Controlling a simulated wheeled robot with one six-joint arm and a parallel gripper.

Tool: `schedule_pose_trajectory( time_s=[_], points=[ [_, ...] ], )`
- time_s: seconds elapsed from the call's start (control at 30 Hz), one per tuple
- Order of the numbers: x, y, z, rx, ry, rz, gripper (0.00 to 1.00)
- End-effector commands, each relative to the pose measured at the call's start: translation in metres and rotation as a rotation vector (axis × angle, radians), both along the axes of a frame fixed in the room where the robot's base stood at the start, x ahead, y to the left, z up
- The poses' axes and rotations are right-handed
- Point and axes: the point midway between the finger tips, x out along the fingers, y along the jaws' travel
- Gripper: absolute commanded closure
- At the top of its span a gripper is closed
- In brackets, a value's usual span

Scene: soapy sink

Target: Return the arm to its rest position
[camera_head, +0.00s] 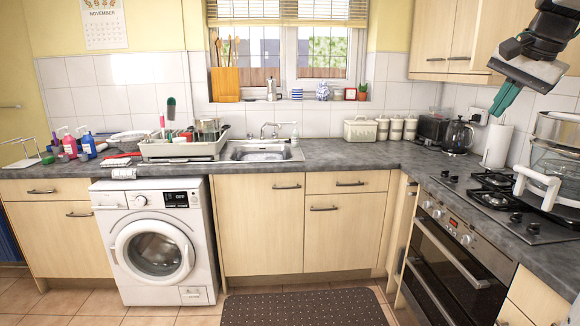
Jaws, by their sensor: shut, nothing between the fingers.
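My gripper (505,98) shows at the upper right, high above the hob and in front of the wall cupboards. Its dark green fingers point down and to the left, and they are closed together with nothing held. My dark arm comes in from the top right corner. The gripper touches no object that I can see. The sink (262,153) is set in the grey worktop under the window, with a tap (269,129) behind it.
Below my gripper are a paper towel roll (497,146), a black kettle (458,136), the hob (500,198) and stacked pots (556,150). A dish rack (183,150) stands left of the sink. Colored bottles (86,145) stand farther left. The floor holds a dark mat (305,308).

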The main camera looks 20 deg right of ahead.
Motion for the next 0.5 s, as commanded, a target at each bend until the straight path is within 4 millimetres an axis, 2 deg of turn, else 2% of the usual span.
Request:
schedule_pose_trajectory(
  time_s=[0.03,0.17,0.3,0.4,0.5],
  points=[
    [-0.001,0.031,-0.023,-0.013,0.047,0.091,1.0],
    [-0.017,0.106,-0.086,-0.062,0.168,0.347,1.0],
    [-0.052,0.184,-0.152,-0.122,0.282,0.637,1.0],
    [-0.084,0.229,-0.195,-0.167,0.347,0.835,1.0],
    [-0.115,0.263,-0.23,-0.208,0.388,0.997,1.0]
  ],
)
